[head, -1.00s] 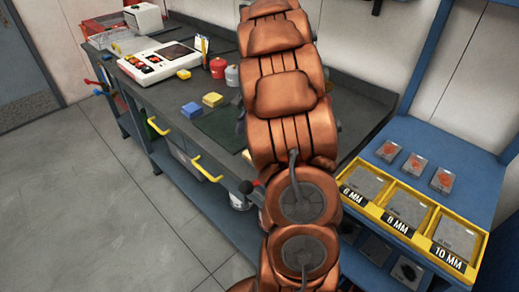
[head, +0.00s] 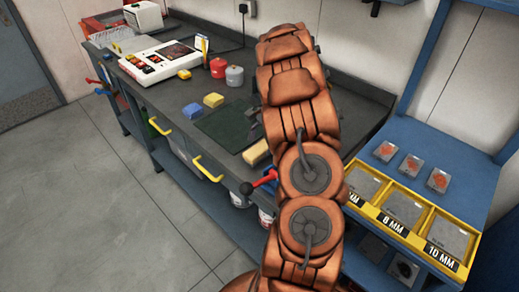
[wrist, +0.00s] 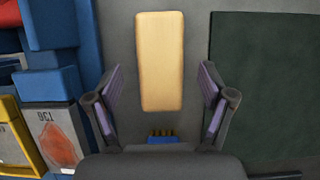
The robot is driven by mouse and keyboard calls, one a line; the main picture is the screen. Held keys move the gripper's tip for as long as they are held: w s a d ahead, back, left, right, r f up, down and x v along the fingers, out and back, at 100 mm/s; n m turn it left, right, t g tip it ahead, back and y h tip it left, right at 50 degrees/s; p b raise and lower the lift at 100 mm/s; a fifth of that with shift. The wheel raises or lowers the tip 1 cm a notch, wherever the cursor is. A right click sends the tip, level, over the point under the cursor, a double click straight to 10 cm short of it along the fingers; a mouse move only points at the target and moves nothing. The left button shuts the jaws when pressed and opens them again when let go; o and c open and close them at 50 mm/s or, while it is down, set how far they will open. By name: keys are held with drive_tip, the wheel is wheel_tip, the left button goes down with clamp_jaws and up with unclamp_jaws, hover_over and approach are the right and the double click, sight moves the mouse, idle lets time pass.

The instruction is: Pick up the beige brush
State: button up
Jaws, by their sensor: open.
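The beige brush (head: 256,152) shows in the head view as a pale block on the dark workbench, at the near right corner of the green mat. In the wrist view the beige brush (wrist: 161,45) lies lengthwise up the picture, its lower part between the fingers. My gripper (wrist: 160,85) is open, with one finger to each side of the brush and a visible gap to both. The height of the fingers above the bench cannot be told. In the head view my arm hides most of the gripper.
A dark green mat (wrist: 265,85) lies right of the brush in the wrist view. A small blue piece with yellow tips (wrist: 162,138) shows below it. The blue rack with a yellow tray (head: 407,234) is right.

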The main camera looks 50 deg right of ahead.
sight(260, 148)
drive_tip(key=x, duration=0.2)
drive_tip(key=shift+a+f+p, duration=0.2)
drive_tip(key=shift+f+p, duration=0.05)
drive_tip(key=shift+p, duration=0.1)
drive_tip(key=shift+f, duration=0.1)
drive_tip(key=shift+f, duration=0.25)
idle(0.4)
drive_tip(key=c, duration=1.3)
drive_tip(key=shift+r, duration=0.2)
drive_tip(key=shift+r, duration=0.2)
drive_tip(key=shift+w+d+r+b, duration=0.1)
drive_tip(key=shift+r+b, duration=0.25)
wheel_tip(260, 148, up, 9)
drive_tip(key=b, duration=0.2)
drive_tip(key=shift+b, duration=0.35)
